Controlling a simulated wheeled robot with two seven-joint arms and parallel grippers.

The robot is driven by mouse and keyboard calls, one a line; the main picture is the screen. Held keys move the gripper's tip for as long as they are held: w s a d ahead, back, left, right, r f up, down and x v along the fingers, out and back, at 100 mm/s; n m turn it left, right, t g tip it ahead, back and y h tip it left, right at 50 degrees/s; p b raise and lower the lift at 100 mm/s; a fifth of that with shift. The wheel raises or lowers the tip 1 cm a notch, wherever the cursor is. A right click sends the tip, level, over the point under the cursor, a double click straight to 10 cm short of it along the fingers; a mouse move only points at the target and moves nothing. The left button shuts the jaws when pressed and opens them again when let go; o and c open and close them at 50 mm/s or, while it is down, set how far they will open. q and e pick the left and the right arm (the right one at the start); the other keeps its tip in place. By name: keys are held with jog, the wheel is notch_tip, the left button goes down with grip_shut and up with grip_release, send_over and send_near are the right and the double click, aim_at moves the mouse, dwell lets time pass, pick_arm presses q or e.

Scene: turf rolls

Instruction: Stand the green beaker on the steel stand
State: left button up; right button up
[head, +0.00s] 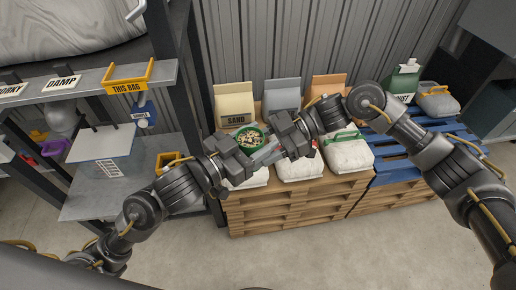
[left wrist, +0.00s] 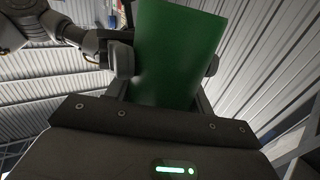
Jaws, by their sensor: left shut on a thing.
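The green beaker (head: 252,136) is in my left gripper (head: 242,149), in the air in front of the pallets. It looks roughly upright, with pale and dark bits inside its rim. In the left wrist view, the beaker's green wall (left wrist: 175,55) stands between the two fingers of my left gripper (left wrist: 168,66). My right gripper (head: 284,143) is close beside the beaker on the right; its fingers are partly hidden and a pale grey piece shows between the grippers. A pale flat-topped stand (head: 103,143) sits on the left shelf; I cannot tell if it is the steel stand.
The dark-framed shelf rack (head: 97,204) at the left has an upper board (head: 100,80) with signs and a yellow bracket (head: 130,77). Sacks such as the SAND bag (head: 233,98) stand on wooden pallets (head: 285,209). A blue pallet (head: 405,153) is at the right. The front floor is clear.

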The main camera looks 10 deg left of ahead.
jog(key=shift+c, duration=1.1)
pick_arm(q)
jog(key=o, duration=1.1)
jog(key=shift+o, duration=0.5)
jog(key=shift+s+d, duration=0.15)
pick_arm(e)
jog(key=shift+r, duration=0.15)
